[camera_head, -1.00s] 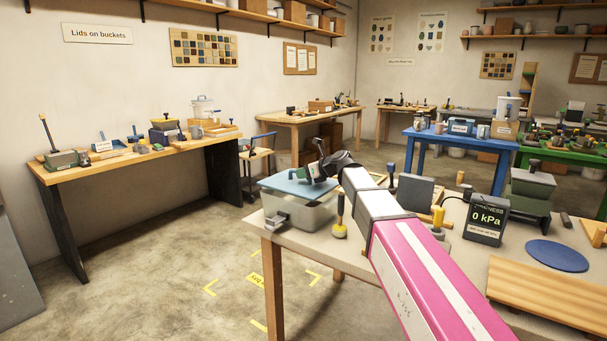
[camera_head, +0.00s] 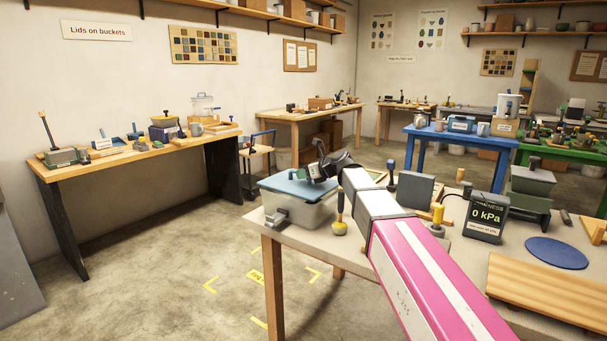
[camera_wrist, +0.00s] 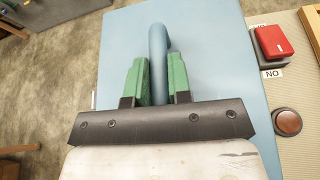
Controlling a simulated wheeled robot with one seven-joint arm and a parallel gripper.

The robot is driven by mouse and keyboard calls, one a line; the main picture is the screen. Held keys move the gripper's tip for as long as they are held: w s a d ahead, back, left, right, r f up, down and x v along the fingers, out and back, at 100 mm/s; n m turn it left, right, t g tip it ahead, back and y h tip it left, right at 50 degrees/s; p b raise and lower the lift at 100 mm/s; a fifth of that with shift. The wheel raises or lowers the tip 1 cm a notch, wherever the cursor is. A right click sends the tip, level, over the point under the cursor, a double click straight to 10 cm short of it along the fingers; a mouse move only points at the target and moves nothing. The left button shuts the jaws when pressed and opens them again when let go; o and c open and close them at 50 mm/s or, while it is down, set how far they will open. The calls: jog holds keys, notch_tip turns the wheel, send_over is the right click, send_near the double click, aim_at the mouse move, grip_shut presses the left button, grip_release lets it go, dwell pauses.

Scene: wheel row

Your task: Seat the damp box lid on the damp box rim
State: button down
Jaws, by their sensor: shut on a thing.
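The damp box lid (camera_head: 284,186) is a flat light blue plate with a raised handle. It lies over the translucent damp box (camera_head: 300,214) at the left end of the near table. It looks level and at or very near the rim; I cannot tell whether it is fully seated. In the wrist view the lid (camera_wrist: 215,70) fills the middle and hides the box rim. My gripper (camera_wrist: 160,82) has its green fingers on both sides of the blue handle (camera_wrist: 158,42), shut on it. In the head view my gripper (camera_head: 319,176) is small above the lid.
A yellow-based tool with a dark handle (camera_head: 340,212) stands close to the box's right. A grey block (camera_head: 415,190) and a 0 kPa display (camera_head: 487,217) stand further right. In the wrist view a red block (camera_wrist: 272,42) and a brown knob (camera_wrist: 287,122) lie beside the lid.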

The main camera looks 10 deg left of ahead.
jog(key=shift+f, duration=0.75)
dwell(1.3)
dwell(0.7)
jog(key=c, duration=1.2)
grip_release()
jog(key=shift+v, duration=1.8)
jog(key=o, duration=0.6)
jog(key=shift+c, duration=0.2)
jog(key=o, duration=0.6)
